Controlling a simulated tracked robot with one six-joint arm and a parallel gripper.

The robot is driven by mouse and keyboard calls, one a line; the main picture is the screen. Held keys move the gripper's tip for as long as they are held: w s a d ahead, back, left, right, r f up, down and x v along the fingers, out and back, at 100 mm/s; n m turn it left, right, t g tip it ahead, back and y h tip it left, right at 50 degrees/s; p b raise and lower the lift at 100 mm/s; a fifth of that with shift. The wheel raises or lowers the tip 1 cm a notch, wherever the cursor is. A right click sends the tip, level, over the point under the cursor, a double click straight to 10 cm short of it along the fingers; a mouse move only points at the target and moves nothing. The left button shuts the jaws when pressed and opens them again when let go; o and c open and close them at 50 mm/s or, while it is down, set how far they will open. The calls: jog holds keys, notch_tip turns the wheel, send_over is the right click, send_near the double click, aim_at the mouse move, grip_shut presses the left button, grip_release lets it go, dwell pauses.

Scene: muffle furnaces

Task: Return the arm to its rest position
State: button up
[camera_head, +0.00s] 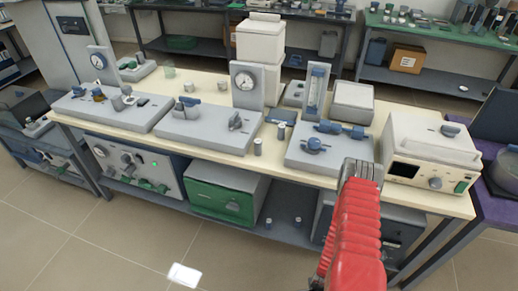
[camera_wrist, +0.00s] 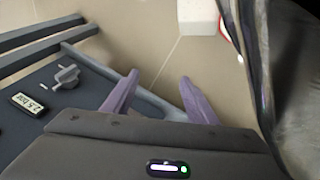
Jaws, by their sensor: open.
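My red arm rises at the lower right of the head view, in front of the workbench (camera_head: 285,172). My gripper itself cannot be made out in the head view. In the wrist view my gripper (camera_wrist: 153,92) shows two purple fingers spread apart with nothing between them. Beyond the fingers lie the tiled floor and a dark blue-grey surface at the left.
The bench top holds grey instrument units, gauges and a white device (camera_head: 430,150) at its right end. A green-fronted box (camera_head: 222,200) sits on the lower shelf. A purple table (camera_head: 497,212) stands at the right. The floor at the front left is mostly clear.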

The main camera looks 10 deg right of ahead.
jog(key=w+a+r+g+y, duration=0.1)
jog(key=w+a+r, duration=0.2)
jog(key=r, duration=0.8)
jog(key=w+a+r+m+g+y, duration=0.15)
jog(key=a+r, duration=0.25)
jog(key=r, duration=0.6)
jog(key=w+a+r+n+y, duration=0.1)
jog(key=w+a+r+y, duration=0.15)
jog(key=r, duration=0.85)
jog(key=s+a+r+n+t, duration=0.1)
jog(key=a+r, duration=0.3)
jog(key=r, duration=0.8)
jog(key=s+a+r+n+t, duration=0.1)
jog(key=s+a+r+t, duration=0.2)
jog(key=r, duration=1)
jog(key=s+a+r+n+t+h, duration=0.1)
jog(key=a+r, duration=0.5)
jog(key=r, duration=0.6)
jog(key=shift+s+a+r+t, duration=0.2)
jog(key=shift+s+t, duration=0.25)
jog(key=shift+s, duration=0.55)
jog(key=shift+c, duration=0.4)
